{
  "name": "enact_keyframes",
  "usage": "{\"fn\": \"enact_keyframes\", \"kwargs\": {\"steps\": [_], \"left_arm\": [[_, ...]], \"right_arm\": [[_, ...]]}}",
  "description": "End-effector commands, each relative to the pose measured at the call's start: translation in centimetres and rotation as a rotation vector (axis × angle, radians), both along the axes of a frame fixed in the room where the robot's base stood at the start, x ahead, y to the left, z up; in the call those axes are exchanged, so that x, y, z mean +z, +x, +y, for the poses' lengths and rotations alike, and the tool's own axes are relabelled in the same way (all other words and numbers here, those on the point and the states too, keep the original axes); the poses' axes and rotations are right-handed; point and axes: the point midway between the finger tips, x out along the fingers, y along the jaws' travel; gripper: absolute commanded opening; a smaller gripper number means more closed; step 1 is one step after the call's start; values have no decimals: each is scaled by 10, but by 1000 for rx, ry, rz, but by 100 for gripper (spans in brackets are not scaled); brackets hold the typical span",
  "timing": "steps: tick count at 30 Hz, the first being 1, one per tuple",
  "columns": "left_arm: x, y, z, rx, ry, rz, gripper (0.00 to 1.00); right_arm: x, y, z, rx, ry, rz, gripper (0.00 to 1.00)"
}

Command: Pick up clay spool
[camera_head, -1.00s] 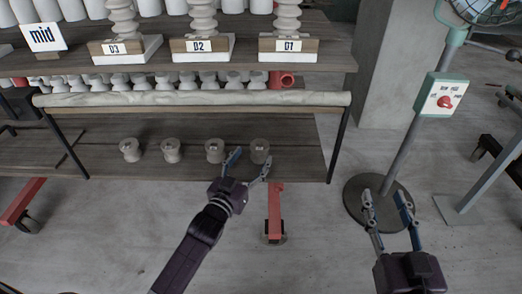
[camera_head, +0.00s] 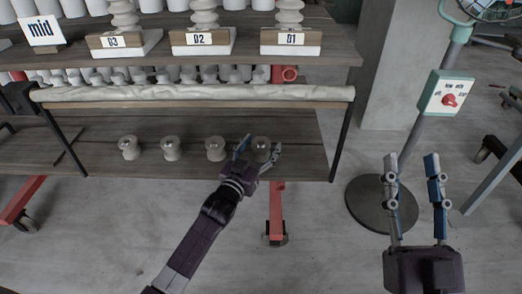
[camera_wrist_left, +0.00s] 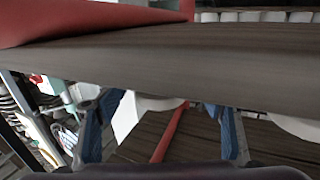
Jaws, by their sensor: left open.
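Several pale grey clay spools stand upright in a row on the lower wooden shelf (camera_head: 100,165). The left ones (camera_head: 129,148) (camera_head: 170,149) and the third one (camera_head: 215,149) stand clear of my grippers. My left gripper (camera_head: 262,146) is open at the rightmost spool (camera_head: 262,144), with one finger at each side of it in the head view. I cannot tell whether the fingers touch it. The left wrist view shows the two fingers (camera_wrist_left: 168,112) apart, with pale round shapes partly hidden behind the board. My right gripper (camera_head: 411,160) is open and empty over the floor at the right.
A rolled cloth-like bar (camera_head: 190,94) runs along the rack above the lower shelf. Numbered stands (camera_head: 203,42) with stacked pale pieces are on the upper shelf. A dark post (camera_head: 341,140) stands right of the spools. A fan stand base (camera_head: 372,210) is by my right gripper.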

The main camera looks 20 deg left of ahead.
Motion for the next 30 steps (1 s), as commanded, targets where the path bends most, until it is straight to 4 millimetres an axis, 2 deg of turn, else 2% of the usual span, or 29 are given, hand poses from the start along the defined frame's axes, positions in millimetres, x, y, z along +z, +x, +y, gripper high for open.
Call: {"fn": "enact_keyframes", "kwargs": {"steps": [4, 18, 30], "left_arm": [[0, 0, 0, 0, 0, 1, 63], [-1, 0, 0, 0, 0, 1, 12], [4, 0, 0, 0, 0, -2, 10]], "right_arm": [[0, 0, 0, 0, 0, 1, 40], [-1, 0, 0, 0, -1, 3, 40], [-2, 2, 1, 0, -4, 16, 40]]}}
